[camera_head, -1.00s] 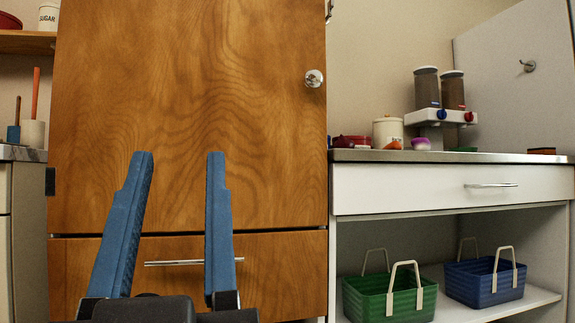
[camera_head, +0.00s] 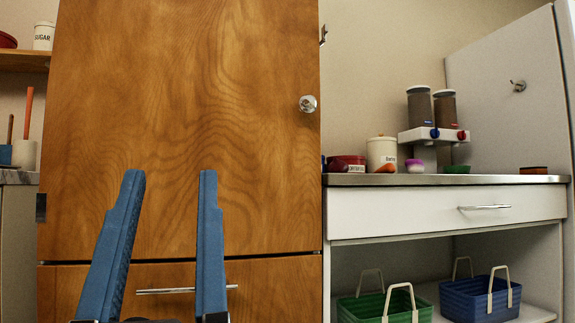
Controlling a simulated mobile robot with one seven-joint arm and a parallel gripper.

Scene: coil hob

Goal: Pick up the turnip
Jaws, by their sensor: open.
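I cannot pick out the turnip for certain. A small purple-and-pink item (camera_head: 414,166) and a dark purple rounded item (camera_head: 337,165) stand on the counter (camera_head: 450,180) at right; both are too small to identify. My gripper (camera_head: 170,176) is in the lower left, its two blue fingers apart and pointing up, with nothing between them. It shows in front of the wooden cabinet, well left of the counter items and apart from them.
The tall wooden cabinet (camera_head: 190,110) is shut and fills the left middle. On the counter are a white canister (camera_head: 382,152), an orange item (camera_head: 386,168), a dispenser (camera_head: 433,134), a green item (camera_head: 456,169) and a sponge-like block (camera_head: 533,170). Green (camera_head: 385,307) and blue (camera_head: 480,298) baskets sit below.

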